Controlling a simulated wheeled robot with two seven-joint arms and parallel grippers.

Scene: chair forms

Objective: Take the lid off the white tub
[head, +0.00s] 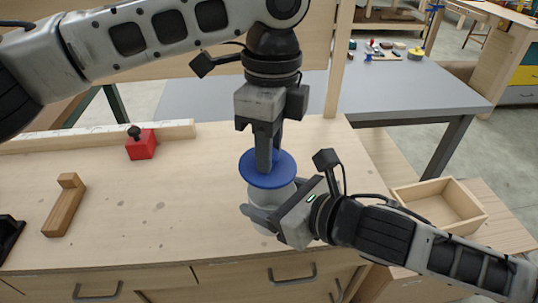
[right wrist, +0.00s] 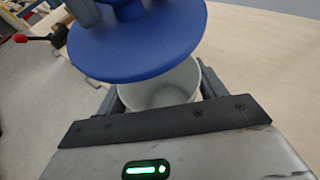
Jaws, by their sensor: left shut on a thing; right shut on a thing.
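The white tub (head: 262,199) stands on the workbench, and its open mouth shows in the right wrist view (right wrist: 165,88). The blue lid (head: 267,178) is above the tub, tilted and apart from the rim in the right wrist view (right wrist: 140,45). My left gripper (head: 268,160) points down and is shut on the lid, at the knob on its top. My right gripper (head: 268,208) comes from the right and is shut around the tub's sides. The tub's far side is hidden by the lid.
On the wooden workbench (head: 200,215), a red block with a black knob (head: 141,145) and a wooden piece (head: 64,206) lie to the left. An empty wooden tray (head: 438,205) is at the right. The bench's middle left is clear. A grey table (head: 410,95) stands behind.

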